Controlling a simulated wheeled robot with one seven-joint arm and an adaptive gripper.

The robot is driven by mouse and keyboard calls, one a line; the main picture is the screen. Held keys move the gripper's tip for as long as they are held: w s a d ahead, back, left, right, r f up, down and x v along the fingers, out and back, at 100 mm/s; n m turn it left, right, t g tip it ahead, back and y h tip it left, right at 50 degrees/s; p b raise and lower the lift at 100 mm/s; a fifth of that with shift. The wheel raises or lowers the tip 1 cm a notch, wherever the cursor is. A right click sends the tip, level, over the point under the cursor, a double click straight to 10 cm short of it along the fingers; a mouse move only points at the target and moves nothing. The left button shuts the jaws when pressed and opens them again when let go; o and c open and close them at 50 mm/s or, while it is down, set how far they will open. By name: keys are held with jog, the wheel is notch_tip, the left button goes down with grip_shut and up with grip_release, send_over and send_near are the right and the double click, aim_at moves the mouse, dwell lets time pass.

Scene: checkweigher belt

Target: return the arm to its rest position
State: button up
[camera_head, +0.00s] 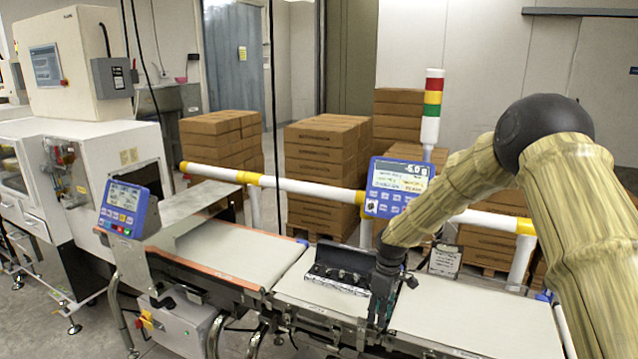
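My arm reaches in from the right, bent at a dark elbow joint, its forearm sloping down to the left. My gripper (379,312) is dark and points down over the checkweigher belt (460,312). It is in front of and beside the right end of an open dark case (336,285) with small shiny items in it. Whether the gripper touches the case cannot be told. The fingers are small and dark, so whether they are open or shut is unclear. No object shows clearly between them.
A blue display unit (397,187) and a white-and-yellow rail (310,190) stand behind the belt. A red-yellow-green signal tower (432,105) rises near my forearm. A second blue control panel (124,209) is at left. Stacked cartons (322,165) stand behind. The belt right of my gripper is clear.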

jog(key=s+f+m+b, duration=0.4)
jog(key=s+f+m, duration=0.1)
jog(key=s+f, duration=1.9)
jog(key=s+d+f+m+b, duration=0.1)
jog(key=s+d+f+m, duration=0.1)
jog(key=s, duration=0.7)
jog(key=s+d+f+m+b, duration=0.1)
jog(key=s+f, duration=0.3)
jog(key=s, duration=0.6)
jog(key=s+d+f+m+b, duration=0.2)
jog(key=s+f+m, duration=0.1)
jog(key=s, duration=0.6)
jog(key=shift+s+d+f+m+t+h+b, duration=0.3)
jog(key=shift+f+m+t+h, duration=0.1)
jog(key=shift+m, duration=0.1)
